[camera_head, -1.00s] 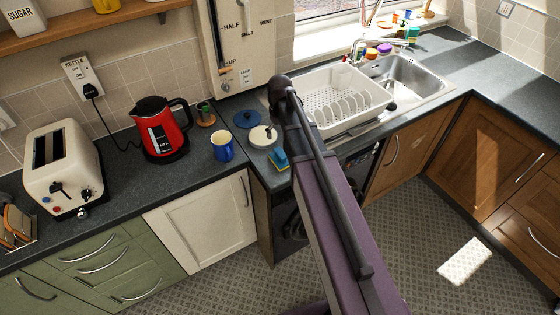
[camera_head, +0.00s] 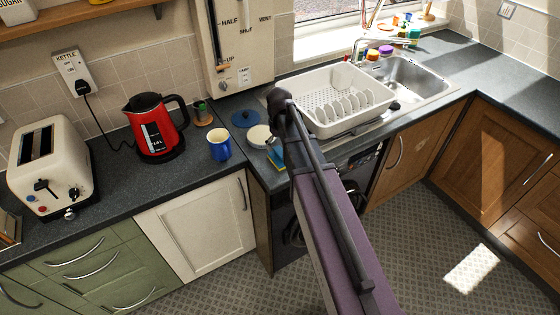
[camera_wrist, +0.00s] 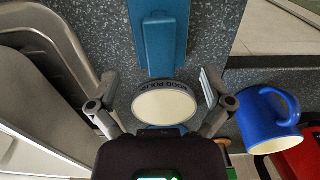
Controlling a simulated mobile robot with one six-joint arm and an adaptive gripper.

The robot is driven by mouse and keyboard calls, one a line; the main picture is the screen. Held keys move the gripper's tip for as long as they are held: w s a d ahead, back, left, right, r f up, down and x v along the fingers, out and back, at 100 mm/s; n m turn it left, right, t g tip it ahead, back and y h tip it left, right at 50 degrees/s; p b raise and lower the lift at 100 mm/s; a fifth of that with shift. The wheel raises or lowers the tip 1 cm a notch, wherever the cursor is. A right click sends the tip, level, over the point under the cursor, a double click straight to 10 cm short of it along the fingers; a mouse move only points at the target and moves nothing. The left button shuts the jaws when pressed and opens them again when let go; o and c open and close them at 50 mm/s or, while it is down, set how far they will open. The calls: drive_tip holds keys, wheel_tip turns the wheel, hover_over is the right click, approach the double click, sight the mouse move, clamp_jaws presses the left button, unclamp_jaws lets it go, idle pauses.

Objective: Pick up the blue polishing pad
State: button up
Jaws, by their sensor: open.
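The blue polishing pad appears to be the blue rectangular block (camera_head: 278,158) near the front edge of the counter, partly covered by my arm's end in the head view. In the wrist view the blue pad (camera_wrist: 160,40) lies at top centre, with a darker raised strip along it. My gripper (camera_wrist: 158,92) is open and empty. Its fingers appear on either side of a round cream-topped polish tin (camera_wrist: 165,105), with the pad beyond the fingertips. The tin (camera_head: 259,135) stands beside the pad in the head view. My arm hides part of the gripper there.
A blue mug (camera_head: 219,145) stands left of the tin; it is also in the wrist view (camera_wrist: 267,120). A blue disc (camera_head: 246,118) lies behind the tin. A white dish rack (camera_head: 330,98) is close on the right, and a red kettle (camera_head: 156,128) stands left.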

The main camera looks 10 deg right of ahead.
sight(280, 151)
idle(0.4)
drive_tip(key=shift+s+f+b, duration=0.15)
drive_tip(key=shift+f+b, duration=2.45)
drive_tip(key=shift+f, duration=0.05)
drive_tip(key=c, duration=0.9)
